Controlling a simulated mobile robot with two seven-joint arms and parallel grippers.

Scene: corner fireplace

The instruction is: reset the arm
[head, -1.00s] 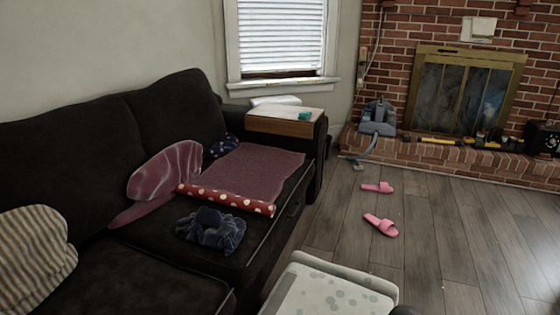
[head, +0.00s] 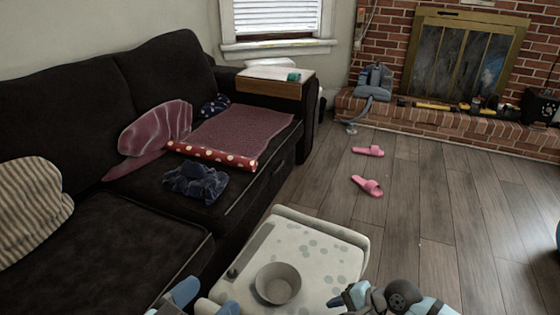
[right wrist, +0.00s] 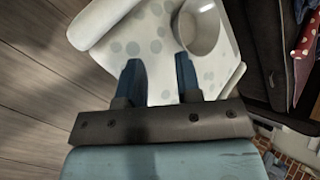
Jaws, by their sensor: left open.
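My left gripper (head: 207,300) is at the bottom edge of the head view, beside the near left side of a pale spotted tray table (head: 325,245). Its blue fingers are apart, and nothing shows between them. My right gripper (head: 345,299) is at the table's near right side, partly hidden by its own arm. In the right wrist view its dark blue fingers (right wrist: 158,82) are spread with nothing held, over the spotted surface. A grey bowl (head: 278,284) stands on the table between the two grippers; it also shows in the right wrist view (right wrist: 199,28).
A dark sofa (head: 100,235) with a striped cushion (head: 30,208) and cloths fills the left. Pink slippers (head: 368,186) lie on the wooden floor (head: 430,200), which is largely clear on the right. A brick fireplace (head: 460,65) stands at the back.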

